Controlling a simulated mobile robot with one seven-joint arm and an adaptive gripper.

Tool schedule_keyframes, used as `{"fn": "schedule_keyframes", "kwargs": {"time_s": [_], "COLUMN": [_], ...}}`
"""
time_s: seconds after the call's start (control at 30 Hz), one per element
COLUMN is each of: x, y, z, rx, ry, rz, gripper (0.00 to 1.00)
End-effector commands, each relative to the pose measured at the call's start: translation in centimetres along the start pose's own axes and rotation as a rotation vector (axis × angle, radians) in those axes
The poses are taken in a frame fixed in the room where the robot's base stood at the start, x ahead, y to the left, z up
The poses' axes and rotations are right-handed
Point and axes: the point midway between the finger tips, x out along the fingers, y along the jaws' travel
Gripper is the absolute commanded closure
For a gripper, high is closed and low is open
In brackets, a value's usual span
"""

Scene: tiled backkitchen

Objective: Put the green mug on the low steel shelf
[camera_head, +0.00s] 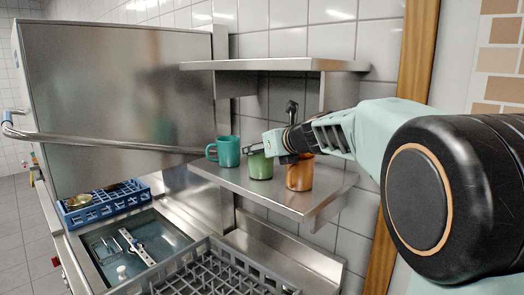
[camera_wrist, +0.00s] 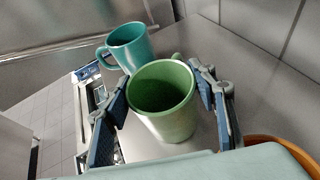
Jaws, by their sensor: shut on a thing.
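The green mug (camera_head: 260,166) is upright on or just above the low steel shelf (camera_head: 292,203), between a teal mug and an orange mug; I cannot tell whether its base touches the shelf. My gripper (camera_head: 268,149) reaches in from the right and is shut on the green mug. In the wrist view the green mug (camera_wrist: 163,101) stands between the two fingers of my gripper (camera_wrist: 165,105), with its open rim toward the camera. Its handle is mostly hidden behind the rim.
The teal mug (camera_head: 227,151) stands close on the left and the orange mug (camera_head: 300,174) close on the right. An upper steel shelf (camera_head: 270,65) hangs above. Below are a blue rack (camera_head: 98,206), a sink basin (camera_head: 136,245) and a grey rack (camera_head: 222,270). A large steel hood (camera_head: 110,100) stands left.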

Motion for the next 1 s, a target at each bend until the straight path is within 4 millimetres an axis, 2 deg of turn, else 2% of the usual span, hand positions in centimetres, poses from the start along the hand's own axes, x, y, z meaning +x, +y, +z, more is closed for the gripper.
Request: {"fn": "schedule_keyframes", "kwargs": {"time_s": [0.23,0.27,0.4,0.77,0.87,1.0], "x": [0.1,0.1,0.1,-0.1,-1.0,-3.3], "y": [0.0,0.0,0.0,0.0,-0.1,-0.1], "z": [-0.3,-0.3,-0.2,0.1,0.1,0.1], "rx": [0.0,0.0,0.0,0.0,-0.001,0.001], "ry": [-0.002,0.0,0.0,0.0,-0.002,-0.003], "rz": [0.0,0.0,0.0,0.0,-0.001,-0.001], "gripper": [0.79,0.46,0.3,0.3,0.3,0.3]}}
